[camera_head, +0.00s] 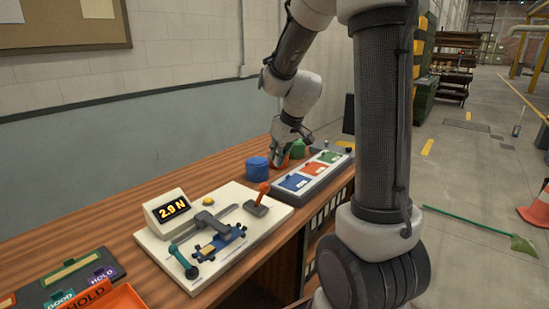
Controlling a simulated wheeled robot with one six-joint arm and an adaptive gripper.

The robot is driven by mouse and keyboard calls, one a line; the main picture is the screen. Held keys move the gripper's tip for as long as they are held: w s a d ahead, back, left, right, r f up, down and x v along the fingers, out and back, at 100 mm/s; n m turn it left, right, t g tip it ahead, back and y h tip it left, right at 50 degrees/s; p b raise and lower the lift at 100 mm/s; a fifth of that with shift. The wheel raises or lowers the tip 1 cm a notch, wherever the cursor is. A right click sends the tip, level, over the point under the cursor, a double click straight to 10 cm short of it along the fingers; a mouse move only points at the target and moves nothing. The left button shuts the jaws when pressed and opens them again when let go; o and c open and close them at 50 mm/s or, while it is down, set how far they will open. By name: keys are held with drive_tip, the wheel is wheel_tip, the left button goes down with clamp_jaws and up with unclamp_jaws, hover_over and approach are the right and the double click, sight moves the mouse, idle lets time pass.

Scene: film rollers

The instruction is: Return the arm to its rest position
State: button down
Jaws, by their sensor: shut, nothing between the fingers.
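My arm comes in from the upper right, with its column and links in front of the bench's right end. My gripper (278,158) points down over the back right of the wooden bench (160,265). It is shut and holds nothing. It is close to an orange-red round object (297,150), which it partly covers; I cannot tell whether they touch. A blue round container (257,170) stands just left of the gripper. A green round object (300,148) is just behind and right of it.
A grey panel (315,182) with blue, orange and green pads lies right of the gripper. A white test fixture (265,227) with a 2.9 N display (172,207) fills the bench's middle. An orange tray (122,297) is front left. A wall (190,60) stands behind the bench.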

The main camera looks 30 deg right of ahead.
idle(0.3)
drive_tip(key=s+a+r+m, duration=0.1)
drive_tip(key=s+r, duration=0.3)
drive_tip(key=s, duration=0.8)
drive_tip(key=s+a+r+m+h, duration=0.1)
drive_tip(key=s+r, duration=0.4)
drive_tip(key=s, duration=0.8)
drive_tip(key=shift+s+a, duration=0.2)
drive_tip(key=shift+a, duration=0.45)
